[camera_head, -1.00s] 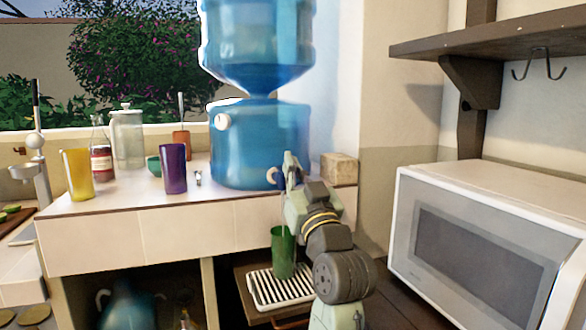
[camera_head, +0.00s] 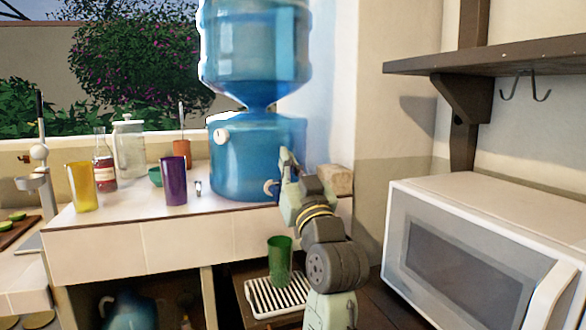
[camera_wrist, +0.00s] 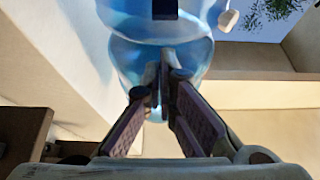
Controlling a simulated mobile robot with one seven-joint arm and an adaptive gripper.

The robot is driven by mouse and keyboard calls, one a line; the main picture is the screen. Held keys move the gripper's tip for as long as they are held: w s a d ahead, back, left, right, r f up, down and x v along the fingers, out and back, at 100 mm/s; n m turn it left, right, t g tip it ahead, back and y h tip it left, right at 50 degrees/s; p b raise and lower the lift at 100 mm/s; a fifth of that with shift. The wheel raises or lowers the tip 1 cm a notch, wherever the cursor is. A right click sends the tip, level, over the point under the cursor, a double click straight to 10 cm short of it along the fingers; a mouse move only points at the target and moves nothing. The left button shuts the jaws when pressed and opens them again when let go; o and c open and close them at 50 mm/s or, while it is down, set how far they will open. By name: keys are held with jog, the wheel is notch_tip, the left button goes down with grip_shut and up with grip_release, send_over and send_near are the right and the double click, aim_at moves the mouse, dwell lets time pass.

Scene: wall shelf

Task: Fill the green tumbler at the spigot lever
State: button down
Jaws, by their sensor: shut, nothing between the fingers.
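The green tumbler (camera_head: 280,262) stands upright on a white slatted drip tray (camera_head: 262,299) below the counter. I cannot tell how full it is. The spigot (camera_head: 270,187) is a pale fitting low on the front of the blue water dispenser (camera_head: 240,150); its lever is largely hidden by my gripper. My gripper (camera_head: 287,160) is shut and empty, just right of the spigot and slightly above it. In the wrist view its fingers (camera_wrist: 163,92) meet in front of the blue dispenser. I cannot tell whether they touch the lever.
A purple cup (camera_head: 173,182), a yellow cup (camera_head: 82,188), a glass jar (camera_head: 129,150) and a small green bowl (camera_head: 155,177) stand on the counter (camera_head: 140,244). A white microwave (camera_head: 480,250) stands at the right under a dark shelf (camera_head: 500,57).

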jog(key=b+v, duration=0.2)
jog(key=v, duration=0.8)
jog(key=shift+b, duration=0.4)
jog(key=shift+r, duration=0.1)
dwell(0.4)
notch_tip(320, 180, up, 6)
jog(key=w+g+h+p, duration=0.1)
jog(key=g+p, duration=0.3)
jog(key=p, duration=0.4)
jog(key=shift+w+a, duration=0.15)
jog(key=shift+w, duration=0.1)
